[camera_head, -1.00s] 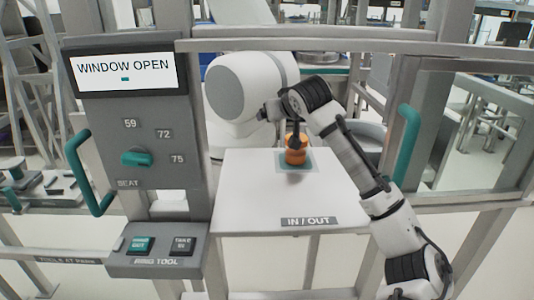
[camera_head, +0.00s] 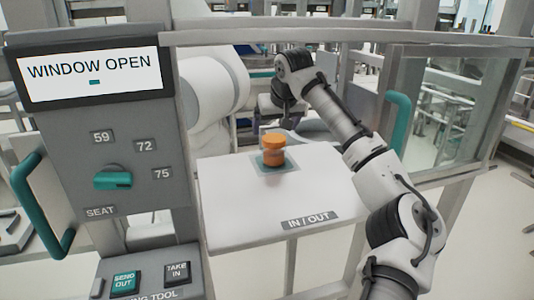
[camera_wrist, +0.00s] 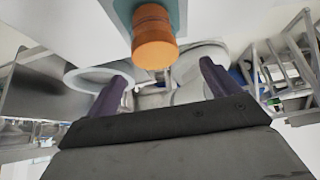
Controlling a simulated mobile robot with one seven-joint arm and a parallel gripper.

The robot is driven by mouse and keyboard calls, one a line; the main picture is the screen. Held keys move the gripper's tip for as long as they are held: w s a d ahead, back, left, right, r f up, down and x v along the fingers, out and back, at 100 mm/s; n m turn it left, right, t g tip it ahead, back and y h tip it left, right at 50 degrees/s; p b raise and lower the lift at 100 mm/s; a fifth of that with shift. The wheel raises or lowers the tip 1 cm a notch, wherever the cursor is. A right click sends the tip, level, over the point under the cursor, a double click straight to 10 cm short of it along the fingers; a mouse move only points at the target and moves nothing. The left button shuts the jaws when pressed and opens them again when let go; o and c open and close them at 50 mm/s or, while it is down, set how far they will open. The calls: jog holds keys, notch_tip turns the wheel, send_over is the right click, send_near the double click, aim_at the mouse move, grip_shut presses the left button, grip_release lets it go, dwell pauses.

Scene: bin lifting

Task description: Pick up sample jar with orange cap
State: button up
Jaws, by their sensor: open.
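The sample jar with the orange cap (camera_head: 272,150) stands upright on a teal square (camera_head: 276,167) on the white IN/OUT shelf (camera_head: 235,215). In the wrist view the jar (camera_wrist: 154,37) shows at the top centre, its orange cap towards the camera. My gripper (camera_wrist: 160,78) is open and empty, with its two dark purple fingers spread apart. The jar appears beyond the fingertips, not between them. In the head view my arm's end is above and behind the jar, apart from it; the fingers are hard to make out there.
A grey panel with a WINDOW OPEN screen (camera_head: 89,73) and a teal knob (camera_head: 113,180) stands at left. Teal handles (camera_head: 396,125) flank the opening. A frame bar (camera_head: 330,38) crosses above. A white rounded machine (camera_head: 215,85) stands behind the shelf. The shelf around the jar is clear.

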aim_at(274, 138)
jog(key=x, duration=0.2)
jog(key=p+x, duration=0.1)
jog(key=x, duration=0.3)
jog(key=shift+d+f+p, duration=0.3)
jog(key=shift+p, duration=0.1)
jog(key=c, duration=1.2)
jog(key=shift+c, duration=0.3)
jog(key=shift+r, duration=0.15)
